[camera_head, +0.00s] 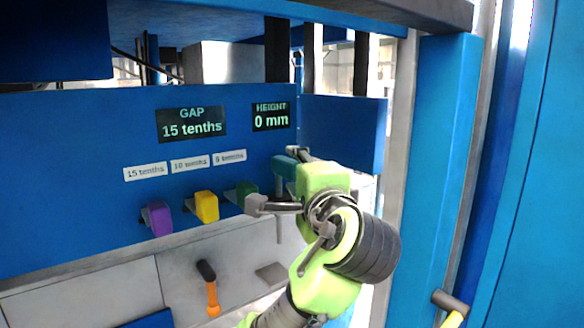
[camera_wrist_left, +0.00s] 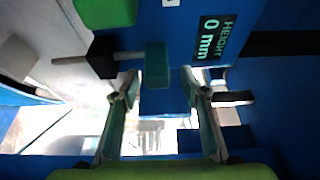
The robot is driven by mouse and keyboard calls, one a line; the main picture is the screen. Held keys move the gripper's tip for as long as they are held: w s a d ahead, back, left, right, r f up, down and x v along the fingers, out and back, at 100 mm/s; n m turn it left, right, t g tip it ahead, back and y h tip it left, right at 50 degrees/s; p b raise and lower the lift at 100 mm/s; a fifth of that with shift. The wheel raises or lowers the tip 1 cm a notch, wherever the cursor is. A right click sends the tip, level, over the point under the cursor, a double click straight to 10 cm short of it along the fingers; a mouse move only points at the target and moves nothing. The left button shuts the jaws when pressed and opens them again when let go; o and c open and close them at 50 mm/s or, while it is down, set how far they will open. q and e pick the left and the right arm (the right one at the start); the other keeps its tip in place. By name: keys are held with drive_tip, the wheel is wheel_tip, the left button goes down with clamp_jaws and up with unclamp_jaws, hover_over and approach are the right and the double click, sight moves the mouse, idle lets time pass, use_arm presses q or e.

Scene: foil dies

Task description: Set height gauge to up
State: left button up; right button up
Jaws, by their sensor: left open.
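The HEIGHT display (camera_head: 271,117) on the blue panel reads 0 mm; it shows sideways in the left wrist view (camera_wrist_left: 212,38). A teal block (camera_head: 284,166), likely the height gauge's control, sits below that display, partly hidden by my left gripper (camera_head: 278,180). In the left wrist view the teal block (camera_wrist_left: 156,65) appears just beyond and between the two spread fingers of my left gripper (camera_wrist_left: 157,92). The gripper is open with nothing clasped; whether a finger touches the block I cannot tell. My right gripper is not in view.
The GAP display (camera_head: 191,124) reads 15 tenths. Purple (camera_head: 159,218), yellow (camera_head: 206,206) and green (camera_head: 246,194) blocks stand left of my gripper, under white labels. An orange tool with a black end (camera_head: 209,288) is below. A blue post (camera_head: 440,170) rises at right.

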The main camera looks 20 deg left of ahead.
use_arm(q)
drive_tip(key=v, duration=0.8)
drive_tip(key=shift+s+d, duration=0.2)
drive_tip(key=shift+s, duration=0.1)
